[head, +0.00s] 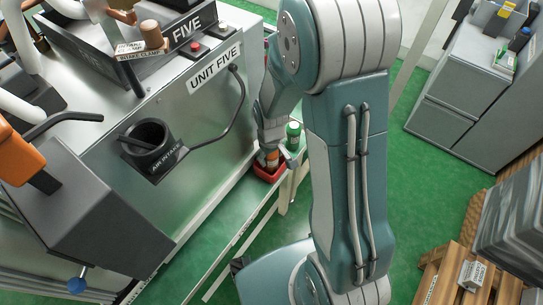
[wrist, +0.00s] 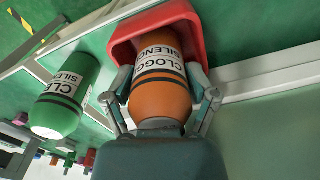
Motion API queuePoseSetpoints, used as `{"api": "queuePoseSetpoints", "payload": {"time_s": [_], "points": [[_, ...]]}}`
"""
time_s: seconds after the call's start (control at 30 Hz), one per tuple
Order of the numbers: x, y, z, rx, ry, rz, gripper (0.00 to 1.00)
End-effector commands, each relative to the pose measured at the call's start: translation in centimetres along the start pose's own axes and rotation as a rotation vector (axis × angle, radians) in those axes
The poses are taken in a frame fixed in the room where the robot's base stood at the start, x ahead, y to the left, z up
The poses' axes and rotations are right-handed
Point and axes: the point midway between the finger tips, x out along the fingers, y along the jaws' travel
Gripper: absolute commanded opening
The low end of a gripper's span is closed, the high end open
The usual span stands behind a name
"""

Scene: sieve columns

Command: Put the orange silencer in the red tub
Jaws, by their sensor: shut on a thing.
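The orange silencer (wrist: 160,85), with a white label and dark bands, is between the fingers of my gripper (wrist: 163,98), which is shut on it. Its far end reaches inside the red tub (wrist: 191,18) in the wrist view. I cannot tell whether it touches the tub's bottom. In the head view the orange silencer (head: 272,158) shows small below my gripper (head: 271,140), and the red tub (head: 266,174) is around its lower part. My arm hides part of this area.
A green silencer (wrist: 64,98) stands beside the tub, also in the head view (head: 293,133). The UNIT FIVE machine (head: 190,105) with its air intake (head: 150,138) is to the left. Grey cabinets (head: 470,95) and a pallet (head: 460,275) are to the right, with green floor between.

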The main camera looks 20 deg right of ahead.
Motion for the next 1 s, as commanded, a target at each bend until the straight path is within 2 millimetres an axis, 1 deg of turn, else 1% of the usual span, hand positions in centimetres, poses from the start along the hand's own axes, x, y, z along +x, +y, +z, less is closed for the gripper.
{"api": "queuePoseSetpoints", "payload": {"time_s": [0.07, 0.3, 0.33, 0.37, 0.4, 0.83, 0.93, 1.0], "points": [[0.4, 0.0, 0.0, -0.001, 0.001, 0.0, 0.21], [0.4, 0.2, 0.1, 0.001, 0.002, -0.003, 0.21], [0.4, 0.3, 0.1, 0.001, 0.002, -0.003, 0.77], [0.4, 0.3, 0.1, 0.001, 0.002, -0.003, 0.91], [0.4, 0.3, 0.1, 0.001, 0.002, -0.003, 1.0], [0.2, 0.1, 0.0, 0.0, 0.002, -0.001, 1.0], [-0.6, 0.1, -0.1, 0.0, 0.005, 0.0, 1.0], [-1.6, 0.2, -0.1, 0.0, 0.007, 0.001, 1.0]]}}
